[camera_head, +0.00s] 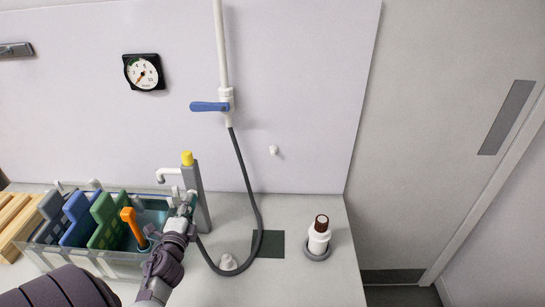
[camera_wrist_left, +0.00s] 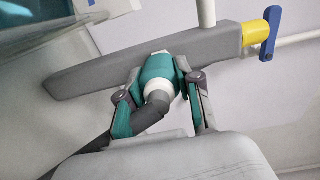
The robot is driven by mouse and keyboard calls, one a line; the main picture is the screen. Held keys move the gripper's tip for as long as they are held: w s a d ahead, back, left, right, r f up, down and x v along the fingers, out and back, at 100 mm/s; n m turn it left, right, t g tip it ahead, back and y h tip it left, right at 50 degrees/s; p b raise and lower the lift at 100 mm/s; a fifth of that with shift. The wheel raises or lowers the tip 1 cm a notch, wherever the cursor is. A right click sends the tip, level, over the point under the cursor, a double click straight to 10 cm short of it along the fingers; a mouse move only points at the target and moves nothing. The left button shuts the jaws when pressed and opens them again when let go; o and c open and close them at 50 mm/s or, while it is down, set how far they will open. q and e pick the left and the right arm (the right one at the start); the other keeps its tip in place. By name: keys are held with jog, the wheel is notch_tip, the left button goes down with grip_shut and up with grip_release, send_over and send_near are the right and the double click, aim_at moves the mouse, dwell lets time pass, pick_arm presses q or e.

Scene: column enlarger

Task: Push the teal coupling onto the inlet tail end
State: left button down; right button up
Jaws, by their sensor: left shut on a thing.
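My left gripper (camera_head: 186,207) is shut on the teal coupling (camera_wrist_left: 158,68), with one finger on each side of it in the left wrist view. The coupling has a white collar (camera_wrist_left: 158,88) and a dark hose (camera_wrist_left: 150,117) running from it. It is right at the side of the grey post (camera_wrist_left: 85,72), which has a yellow cap (camera_head: 187,158) and a white spout (camera_head: 168,174). A small white bit shows at the coupling's far end against the post. The inlet tail is not clearly seen, so I cannot tell how far the coupling sits on it. My right gripper is out of view.
The hose (camera_head: 246,180) loops from the blue-handled wall valve (camera_head: 211,106) down to the counter. A clear bin (camera_head: 82,256) with coloured plates and an orange-handled tool (camera_head: 132,224) stands left. A white bottle (camera_head: 319,238) stands right, near a dark mat (camera_head: 268,244).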

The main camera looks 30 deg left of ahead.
pick_arm(q)
jog(key=c, duration=0.7)
grip_release()
jog(key=shift+s+d, duration=0.15)
jog(key=shift+s, duration=0.15)
jog(key=shift+v, duration=1.85)
jog(key=shift+s+r, duration=0.1)
